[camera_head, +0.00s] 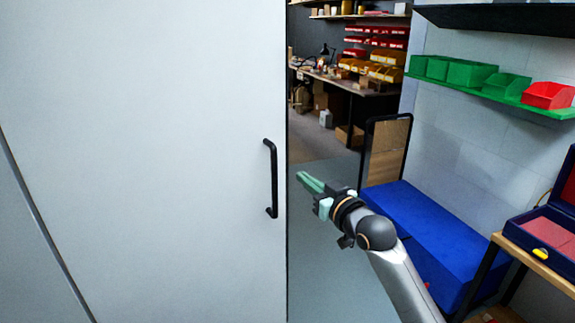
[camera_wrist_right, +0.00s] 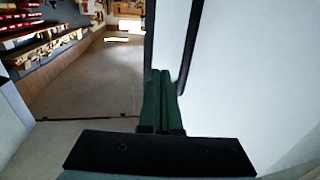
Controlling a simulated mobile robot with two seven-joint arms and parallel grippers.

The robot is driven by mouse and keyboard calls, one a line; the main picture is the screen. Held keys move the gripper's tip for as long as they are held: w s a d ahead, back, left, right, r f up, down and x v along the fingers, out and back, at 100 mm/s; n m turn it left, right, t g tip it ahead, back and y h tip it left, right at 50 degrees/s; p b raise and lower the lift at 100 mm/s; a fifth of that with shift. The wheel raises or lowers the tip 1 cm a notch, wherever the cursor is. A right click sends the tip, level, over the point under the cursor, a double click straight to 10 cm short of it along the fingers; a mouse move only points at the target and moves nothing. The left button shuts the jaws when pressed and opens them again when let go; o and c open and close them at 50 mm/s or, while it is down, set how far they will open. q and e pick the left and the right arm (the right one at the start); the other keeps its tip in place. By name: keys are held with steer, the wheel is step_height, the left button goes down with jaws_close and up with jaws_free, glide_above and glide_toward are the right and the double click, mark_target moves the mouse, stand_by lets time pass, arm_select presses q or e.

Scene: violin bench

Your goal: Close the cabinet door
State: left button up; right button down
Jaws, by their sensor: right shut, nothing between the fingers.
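The cabinet door (camera_head: 150,150) is a large pale grey panel filling the left half of the head view. Its free vertical edge faces right, and a black bar handle (camera_head: 272,180) sits near that edge. How far it stands open I cannot tell. My right gripper (camera_head: 304,181) is just right of the door's edge at handle height, its green fingers together and empty. In the right wrist view, the shut fingers (camera_wrist_right: 160,80) point forward beside the pale door panel (camera_wrist_right: 245,70), with the dark handle (camera_wrist_right: 187,45) just ahead to the right. Contact is unclear. My left gripper is not seen.
A blue box-like bench (camera_head: 425,225) stands behind my right arm. A wooden table (camera_head: 535,262) with a blue case is at the right. Green and red bins (camera_head: 465,73) sit on a wall shelf. Open floor (camera_head: 325,168) leads to a far workbench.

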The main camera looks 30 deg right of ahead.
mark_target(281, 161)
steer(key=w, duration=0.8)
steer(key=shift+w+d+p, duration=0.25)
steer(key=shift+p, duration=0.15)
